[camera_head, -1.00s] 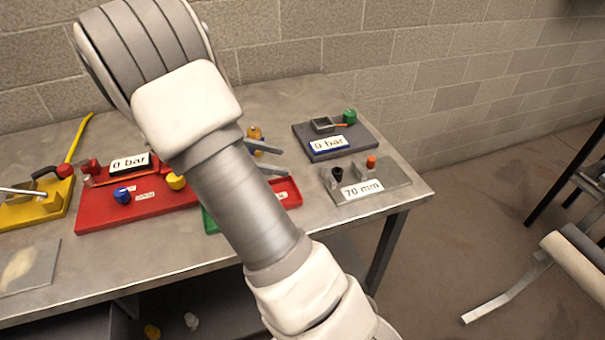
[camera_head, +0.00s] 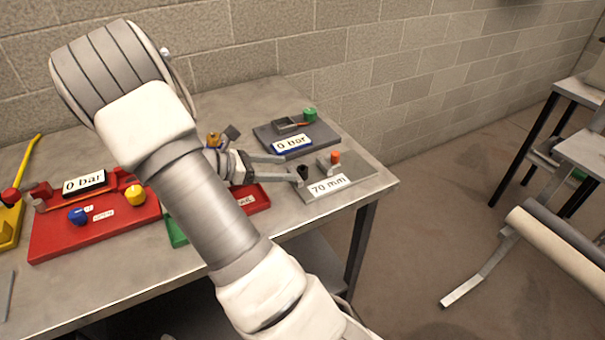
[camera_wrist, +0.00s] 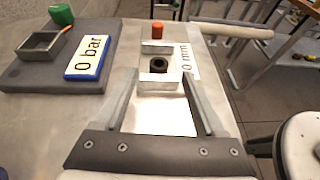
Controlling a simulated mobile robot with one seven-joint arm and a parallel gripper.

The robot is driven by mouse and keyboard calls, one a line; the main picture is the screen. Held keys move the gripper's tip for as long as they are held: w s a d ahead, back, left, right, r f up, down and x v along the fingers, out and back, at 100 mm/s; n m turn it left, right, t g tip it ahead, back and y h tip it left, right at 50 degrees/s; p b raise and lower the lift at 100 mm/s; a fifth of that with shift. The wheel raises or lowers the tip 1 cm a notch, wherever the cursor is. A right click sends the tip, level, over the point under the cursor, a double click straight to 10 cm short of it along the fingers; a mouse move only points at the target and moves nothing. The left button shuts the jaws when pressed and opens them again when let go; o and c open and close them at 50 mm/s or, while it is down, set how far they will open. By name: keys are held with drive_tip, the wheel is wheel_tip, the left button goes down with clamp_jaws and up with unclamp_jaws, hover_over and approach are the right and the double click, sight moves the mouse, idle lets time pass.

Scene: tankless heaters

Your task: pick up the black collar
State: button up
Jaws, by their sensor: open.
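The black collar (camera_head: 303,170) stands on the grey plate labelled "70 mm" (camera_head: 357,174), near the right end of the table. In the wrist view the collar (camera_wrist: 158,65) is a small dark ring with a hole on top, at a light grey block. My gripper (camera_head: 277,167) reaches toward it from the left. In the wrist view my gripper's two fingers (camera_wrist: 160,83) are spread apart, with the collar ahead, roughly between the tips. Nothing is held. I cannot tell whether a finger touches the block or collar.
An orange knob (camera_head: 335,157) stands on the same plate, behind the collar. A dark plate with a "0 bar" label (camera_head: 292,144) and a green knob (camera_head: 310,115) lies behind. A red tray (camera_head: 60,236) is at left.

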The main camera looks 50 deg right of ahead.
sight(303, 169)
drive_tip(key=x, duration=0.5)
drive_tip(key=shift+d+b, duration=0.1)
drive_tip(key=shift+b, duration=0.25)
clamp_jaws()
